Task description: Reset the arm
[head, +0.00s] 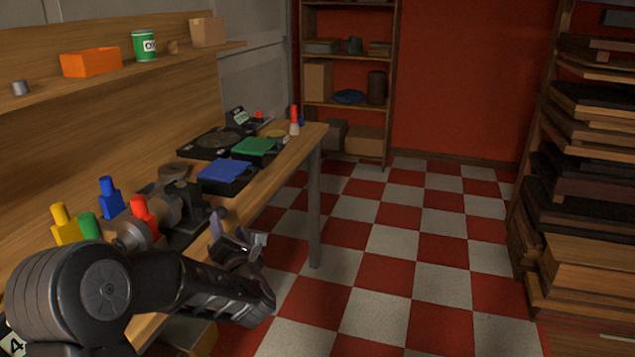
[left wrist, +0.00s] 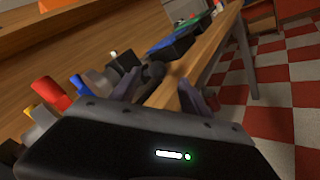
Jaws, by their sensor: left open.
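My left arm comes in from the lower left of the head view. Its left gripper (head: 238,243) is beside the front edge of the workbench (head: 309,140). In the left wrist view the two fingers of the left gripper (left wrist: 165,92) stand apart with nothing held between them. The bench edge shows behind and between the fingers. My right gripper is in neither view.
Yellow, green, blue (head: 111,198) and red (head: 144,216) bottles and dark machinery (head: 183,207) stand on the bench near my arm. Blue (head: 225,171) and green (head: 255,147) topped boxes lie farther along. Loaded shelves (head: 585,180) stand at right. The checkered floor (head: 410,240) is clear.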

